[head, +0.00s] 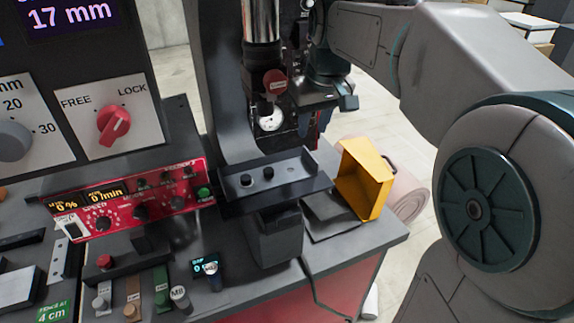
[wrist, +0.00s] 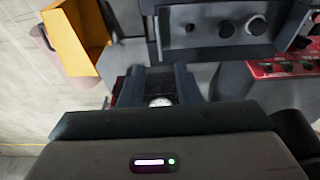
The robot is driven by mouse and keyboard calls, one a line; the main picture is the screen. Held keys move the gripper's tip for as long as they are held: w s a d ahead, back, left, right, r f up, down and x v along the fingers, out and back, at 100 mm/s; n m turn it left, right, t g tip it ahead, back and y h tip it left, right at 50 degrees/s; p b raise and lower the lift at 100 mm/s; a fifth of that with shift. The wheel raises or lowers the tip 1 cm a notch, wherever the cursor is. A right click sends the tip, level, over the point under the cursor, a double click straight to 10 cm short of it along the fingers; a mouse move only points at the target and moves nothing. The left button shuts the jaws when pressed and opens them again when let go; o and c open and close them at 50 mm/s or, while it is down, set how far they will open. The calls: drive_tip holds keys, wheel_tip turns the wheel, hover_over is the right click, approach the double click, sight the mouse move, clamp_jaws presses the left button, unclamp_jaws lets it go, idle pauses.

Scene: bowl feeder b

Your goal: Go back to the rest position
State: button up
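My gripper (wrist: 160,82) shows at the bottom middle of the wrist view, its two dark fingers apart with a gap between them. A small pale round thing shows in that gap near the finger bases; I cannot tell what it is. No held part is clear. The fingertips are hard to make out there. The shelf with dark knobs also shows at the top of the wrist view (wrist: 206,47).
A yellow open bin (head: 368,180) stands on the bench's right side, beside the shelf. A red control panel (head: 125,212) is at left. A FREE/LOCK panel with a red knob (head: 114,125) stands at upper left. Several small labelled posts stand in front. Pale floor lies behind.

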drive_tip(key=shift+s+f, duration=0.1)
drive_tip(key=s+d+f+m, duration=0.1)
drive_tip(key=s+d+f, duration=0.1)
drive_tip(key=s+f, duration=0.4)
drive_tip(key=s+d+f+m, duration=0.2)
drive_tip(key=s+f, duration=0.4)
drive_tip(key=s, duration=0.7)
drive_tip(key=shift+d+f+m+h, duration=0.25)
drive_tip(key=shift+f+m+h, duration=0.05)
drive_tip(key=shift+f+h, duration=0.1)
